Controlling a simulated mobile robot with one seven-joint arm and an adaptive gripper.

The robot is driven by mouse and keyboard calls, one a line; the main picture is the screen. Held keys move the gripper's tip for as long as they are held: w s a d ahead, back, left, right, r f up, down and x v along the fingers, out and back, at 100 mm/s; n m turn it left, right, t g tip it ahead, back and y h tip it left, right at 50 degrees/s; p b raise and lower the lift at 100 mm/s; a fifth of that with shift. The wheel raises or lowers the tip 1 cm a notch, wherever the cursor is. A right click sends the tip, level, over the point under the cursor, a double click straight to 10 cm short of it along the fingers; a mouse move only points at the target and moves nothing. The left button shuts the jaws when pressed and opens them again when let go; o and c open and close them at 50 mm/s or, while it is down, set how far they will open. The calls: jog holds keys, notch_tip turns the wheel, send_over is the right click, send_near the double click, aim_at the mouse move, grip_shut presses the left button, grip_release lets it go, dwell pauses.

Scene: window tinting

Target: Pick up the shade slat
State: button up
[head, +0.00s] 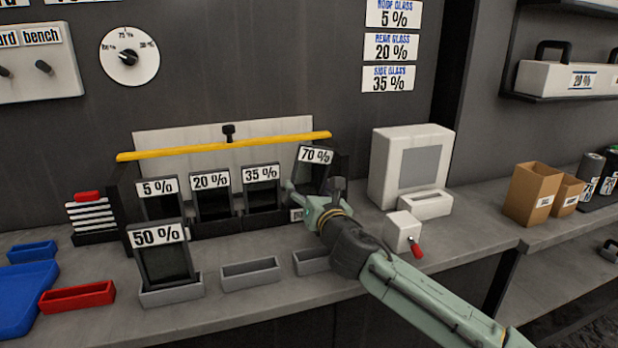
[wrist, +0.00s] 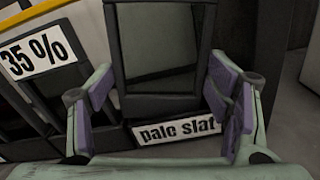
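Dark shade slats with white percent labels stand at a rack (head: 190,229): the 5 % slat (head: 157,206), the 20 % slat (head: 213,203) and the 35 % slat (head: 262,196). The 70 % slat (head: 312,179) is at the rack's right end, tilted against its neighbours. My gripper (head: 307,200) is at its lower part. The 50 % slat (head: 164,262) stands upright in a grey tray (head: 172,295) in front.
A yellow bar (head: 220,147) runs above the rack. Two more grey trays (head: 251,273) lie in front, with a red tray (head: 77,297) and a blue tray (head: 25,297) at left. A white box (head: 410,165) and a red-levered block (head: 402,232) stand right of the gripper.

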aim_at(308, 174)
jog(key=c, duration=0.5)
jog(key=shift+r, duration=0.15)
jog(key=shift+r, duration=0.55)
jog(key=shift+r+b, duration=0.45)
jog(key=shift+r, duration=0.45)
jog(key=s+r+b, duration=0.1)
jog(key=s+b, duration=0.2)
jog(key=s, duration=1.3)
jog(key=shift+r, duration=0.4)
